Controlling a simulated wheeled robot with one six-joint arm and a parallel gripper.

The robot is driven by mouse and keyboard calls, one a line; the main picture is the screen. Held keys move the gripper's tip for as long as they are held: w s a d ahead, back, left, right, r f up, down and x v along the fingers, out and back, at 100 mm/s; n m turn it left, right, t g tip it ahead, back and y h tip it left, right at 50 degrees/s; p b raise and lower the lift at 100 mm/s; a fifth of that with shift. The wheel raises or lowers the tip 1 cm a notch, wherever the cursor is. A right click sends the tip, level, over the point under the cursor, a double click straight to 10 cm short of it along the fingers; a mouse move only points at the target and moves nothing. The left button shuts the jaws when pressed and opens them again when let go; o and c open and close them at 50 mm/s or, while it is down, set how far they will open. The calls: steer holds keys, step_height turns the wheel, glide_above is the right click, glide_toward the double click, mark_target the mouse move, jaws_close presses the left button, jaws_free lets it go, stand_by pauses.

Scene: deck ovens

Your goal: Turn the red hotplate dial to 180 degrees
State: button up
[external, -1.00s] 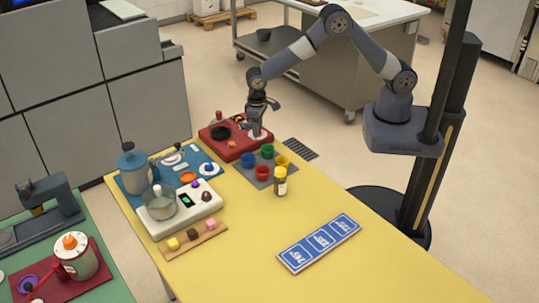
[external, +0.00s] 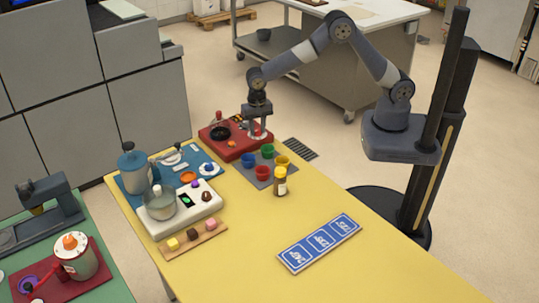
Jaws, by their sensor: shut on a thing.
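The red hotplate (external: 228,151) sits at the far end of the yellow table, with a dark round plate (external: 220,133) on its left part. My gripper (external: 257,131) points down over the right part of the hotplate, shut on a light round knob there, which I take to be the dial (external: 257,135). The gripper covers much of the knob, and its marks and angle are too small to read. A small orange-red part (external: 231,143) shows on the hotplate's front.
A white scale-like device (external: 160,227) and blue mat (external: 133,187) lie left.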

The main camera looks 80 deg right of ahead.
mark_target(257, 130)
steer(key=shift+m, duration=1.1)
steer(key=o, duration=1)
steer(key=shift+c, duration=0.2)
step_height(257, 130, up, 11)
steer(key=b, duration=0.1)
steer(key=shift+f, duration=0.1)
